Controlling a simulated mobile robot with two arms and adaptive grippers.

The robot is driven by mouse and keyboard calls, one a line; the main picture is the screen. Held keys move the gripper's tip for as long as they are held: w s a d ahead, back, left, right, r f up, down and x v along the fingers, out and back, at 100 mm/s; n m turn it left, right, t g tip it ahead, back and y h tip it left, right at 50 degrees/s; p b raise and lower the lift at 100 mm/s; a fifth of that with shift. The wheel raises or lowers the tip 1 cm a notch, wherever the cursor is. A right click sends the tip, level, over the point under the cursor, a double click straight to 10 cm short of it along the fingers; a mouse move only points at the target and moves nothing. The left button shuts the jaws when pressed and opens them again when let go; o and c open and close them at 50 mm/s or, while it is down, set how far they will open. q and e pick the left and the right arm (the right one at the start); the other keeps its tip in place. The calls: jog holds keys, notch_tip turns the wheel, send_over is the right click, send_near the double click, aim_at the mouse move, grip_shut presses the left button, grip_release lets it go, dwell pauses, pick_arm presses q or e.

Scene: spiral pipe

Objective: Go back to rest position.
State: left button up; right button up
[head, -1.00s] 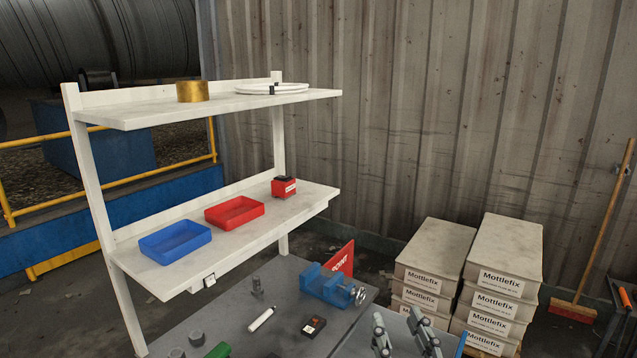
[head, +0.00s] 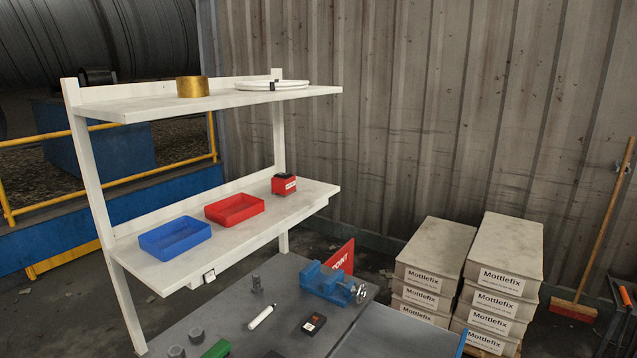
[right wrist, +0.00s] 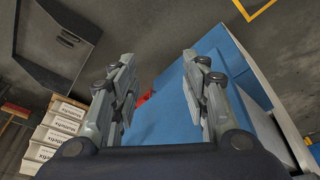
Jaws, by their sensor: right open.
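My right gripper (right wrist: 160,85) shows in the right wrist view with its two grey fingers spread apart and nothing between them. Behind the fingers are a blue surface (right wrist: 165,125) and a small red patch. In the head view neither gripper shows.
A white shelf unit (head: 150,268) stands over the bench with a blue tray (head: 175,250), a red tray (head: 234,219) and a red box (head: 284,184). A gold ring (head: 193,87) sits on top. Stacked Mottlefix boxes (head: 500,270) and a broom (head: 610,220) stand at the right.

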jog(key=s+f+g+b, duration=0.1)
jog(key=s+f+b, duration=0.1)
jog(key=f, duration=1.1)
jog(key=s+f+b, duration=0.2)
jog(key=f, duration=1.2)
jog(key=s+d+f+b, duration=0.1)
jog(key=s+f+b, duration=0.1)
jog(key=s+f, duration=0.5)
notch_tip(320, 180, down, 4)
jog(key=shift+d+f+g, duration=0.25)
jog(key=shift+g, duration=0.05)
jog(key=shift+o, duration=0.8)
jog(key=s+d+f+b, duration=0.1)
jog(key=s+f+b, duration=0.1)
jog(key=s+f, duration=0.4)
jog(key=s, duration=0.2)
jog(key=shift+s+d+f+g, duration=0.3)
jog(key=shift+s+d+f, duration=0.05)
jog(key=shift+n, duration=0.3)
